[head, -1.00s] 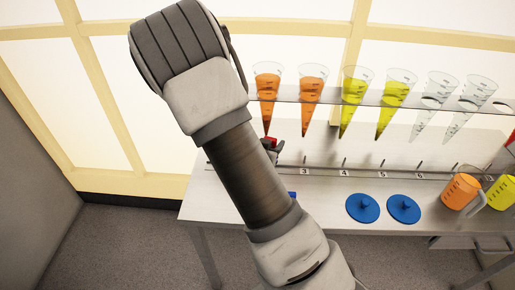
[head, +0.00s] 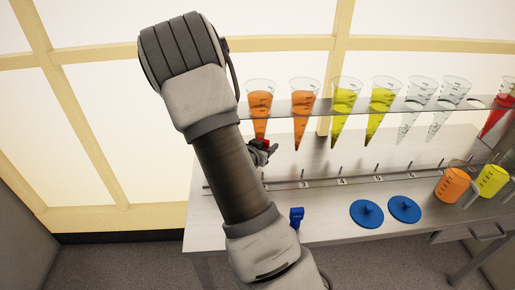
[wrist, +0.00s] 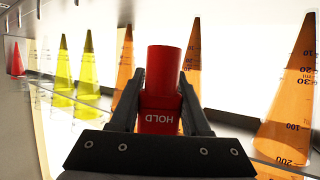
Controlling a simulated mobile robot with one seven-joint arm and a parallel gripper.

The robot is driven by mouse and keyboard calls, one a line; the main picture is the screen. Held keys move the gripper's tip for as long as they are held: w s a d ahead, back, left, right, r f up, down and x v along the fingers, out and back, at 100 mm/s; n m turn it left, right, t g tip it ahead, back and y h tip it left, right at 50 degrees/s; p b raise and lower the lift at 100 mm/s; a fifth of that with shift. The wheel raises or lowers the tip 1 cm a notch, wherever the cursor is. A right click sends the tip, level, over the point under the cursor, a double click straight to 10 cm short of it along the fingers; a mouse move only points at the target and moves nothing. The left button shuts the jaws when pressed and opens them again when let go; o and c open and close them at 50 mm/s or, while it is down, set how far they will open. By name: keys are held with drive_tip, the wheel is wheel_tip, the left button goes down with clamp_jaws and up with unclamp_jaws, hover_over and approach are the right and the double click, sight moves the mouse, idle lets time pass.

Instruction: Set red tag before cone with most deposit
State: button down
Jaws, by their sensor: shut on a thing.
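My gripper (wrist: 160,85) is shut on the red tag (wrist: 163,75), a red cylinder with a collar lettered HOLD, upside down in the wrist view. In the head view my gripper (head: 266,152) and a bit of red are at the tip of an orange cone (head: 260,104). Right of it hang another orange cone (head: 303,103), two yellow cones (head: 343,104) (head: 381,104), two clear cones and a red cone (head: 497,118). The wrist view shows a further orange cone (wrist: 290,110) at right. I cannot compare the deposits.
The cones hang in a clear shelf above a white bench (head: 330,215). Numbered posts stand along a rail (head: 320,182). Two blue discs (head: 366,214) (head: 404,209), a blue object (head: 296,217), an orange jug (head: 452,185) and a yellow jug (head: 492,181) are on the bench.

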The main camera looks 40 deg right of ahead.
drive_tip(key=shift+f, duration=0.15)
drive_tip(key=shift+f+b, duration=1.8)
drive_tip(key=shift+f, duration=0.3)
drive_tip(key=shift+f+b, duration=2)
drive_tip(key=shift+f, duration=0.05)
drive_tip(key=shift+r, duration=0.1)
drive_tip(key=shift+c, duration=1.5)
unclamp_jaws()
